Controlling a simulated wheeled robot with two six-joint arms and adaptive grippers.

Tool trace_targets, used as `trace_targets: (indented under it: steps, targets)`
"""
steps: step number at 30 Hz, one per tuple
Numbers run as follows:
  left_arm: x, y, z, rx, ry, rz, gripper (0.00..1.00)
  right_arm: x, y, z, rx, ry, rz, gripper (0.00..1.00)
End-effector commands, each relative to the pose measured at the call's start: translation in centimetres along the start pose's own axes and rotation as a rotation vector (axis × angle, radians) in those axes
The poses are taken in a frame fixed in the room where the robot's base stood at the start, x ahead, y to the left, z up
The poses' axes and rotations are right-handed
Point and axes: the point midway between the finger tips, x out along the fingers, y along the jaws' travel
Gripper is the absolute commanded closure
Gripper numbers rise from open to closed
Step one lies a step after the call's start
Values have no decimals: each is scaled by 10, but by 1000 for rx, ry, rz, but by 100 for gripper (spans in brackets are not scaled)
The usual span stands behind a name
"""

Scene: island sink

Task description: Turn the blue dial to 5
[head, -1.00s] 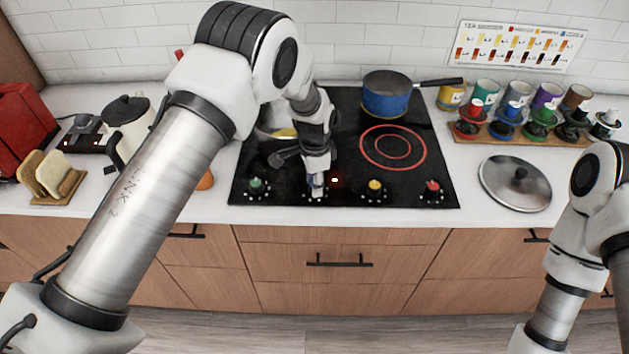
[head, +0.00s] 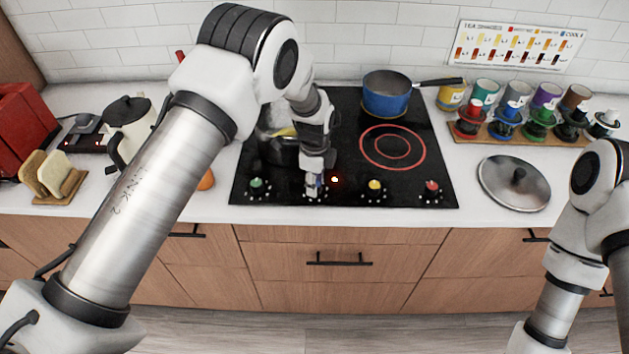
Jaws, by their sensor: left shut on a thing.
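The blue dial (head: 316,183) is the second from the left in the row along the front of the black cooktop (head: 345,195). My left gripper (head: 313,187) points down over it and is shut on it. The fingers hide most of the dial, so its pointer and number cannot be read. A small red-orange light (head: 335,180) glows just to its right. My right arm shows at the right edge, but its gripper is out of view.
The green dial (head: 257,185) is left of the blue one; the yellow dial (head: 375,186) and red dial (head: 432,187) are to the right. A blue pot (head: 386,102) stands at the back by a glowing red ring (head: 392,147). A lid (head: 514,183) lies on the counter.

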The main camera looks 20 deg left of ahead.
Motion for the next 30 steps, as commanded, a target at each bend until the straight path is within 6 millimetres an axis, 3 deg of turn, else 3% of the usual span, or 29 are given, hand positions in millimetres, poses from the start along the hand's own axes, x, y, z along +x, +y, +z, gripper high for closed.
trace_targets:
  steps: [13, 14, 15, 25, 30]
  targets:
    - [5, 5, -1, 9, 0, 14, 99, 1, 0, 0, 0, 0, 0, 60]
    - [5, 5, -1, 9, 0, 14, 54, 1, 0, 0, 0, 0, 0, 60]
    - [5, 4, -1, 9, 0, 13, 40, 1, 0, 0, 0, 0, 0, 60]
    - [0, 1, 0, 9, 0, 4, 39, 0, 0, 0, 0, 0, 0, 60]
    - [-23, 0, 0, 9, 0, 2, 39, 0, 0, 0, 0, 0, 0, 60]
